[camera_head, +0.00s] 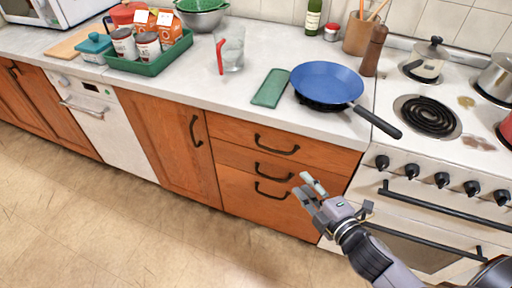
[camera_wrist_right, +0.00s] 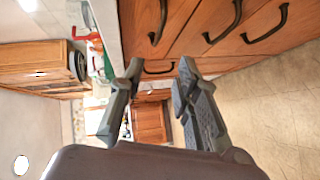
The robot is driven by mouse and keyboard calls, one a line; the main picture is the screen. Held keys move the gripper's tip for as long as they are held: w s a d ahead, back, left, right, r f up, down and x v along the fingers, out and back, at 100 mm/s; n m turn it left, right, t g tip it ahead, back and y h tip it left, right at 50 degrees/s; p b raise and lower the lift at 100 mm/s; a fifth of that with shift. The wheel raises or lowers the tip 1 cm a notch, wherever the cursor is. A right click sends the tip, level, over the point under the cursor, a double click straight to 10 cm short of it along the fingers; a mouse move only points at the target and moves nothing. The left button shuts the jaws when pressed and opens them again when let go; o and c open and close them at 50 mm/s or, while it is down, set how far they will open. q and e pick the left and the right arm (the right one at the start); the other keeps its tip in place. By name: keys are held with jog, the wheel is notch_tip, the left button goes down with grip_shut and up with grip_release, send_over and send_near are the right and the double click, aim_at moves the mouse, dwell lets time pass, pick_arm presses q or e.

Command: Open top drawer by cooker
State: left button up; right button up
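The top drawer (camera_head: 318,153) is the uppermost wooden front under the counter, just left of the cooker (camera_head: 410,205); it looks shut. Its dark curved handle (camera_head: 277,150) is in clear view. In the right wrist view, turned sideways, the top drawer's handle (camera_wrist_right: 157,24) shows nearest the counter edge. My right gripper (camera_head: 306,188) is open and empty, in front of the lower drawers, below and right of the top handle. Its two fingers stand apart in the wrist view (camera_wrist_right: 155,95). It touches no handle that I can see. My left gripper is not in view.
Two lower drawers with handles (camera_head: 273,178) sit beneath and look shut. A blue pan (camera_head: 327,82) lies on the counter, its handle reaching over the cooker's edge. A cabinet door (camera_head: 160,140) and white dishwasher (camera_head: 105,125) stand left. The floor (camera_head: 110,220) in front is clear.

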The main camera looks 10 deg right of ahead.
aim_at(276, 152)
jog(key=x, duration=1.7)
jog(key=shift+w+r+p, duration=0.1)
jog(key=shift+r+p, duration=0.1)
jog(key=shift+p, duration=0.1)
jog(key=shift+c, duration=0.5)
grip_shut()
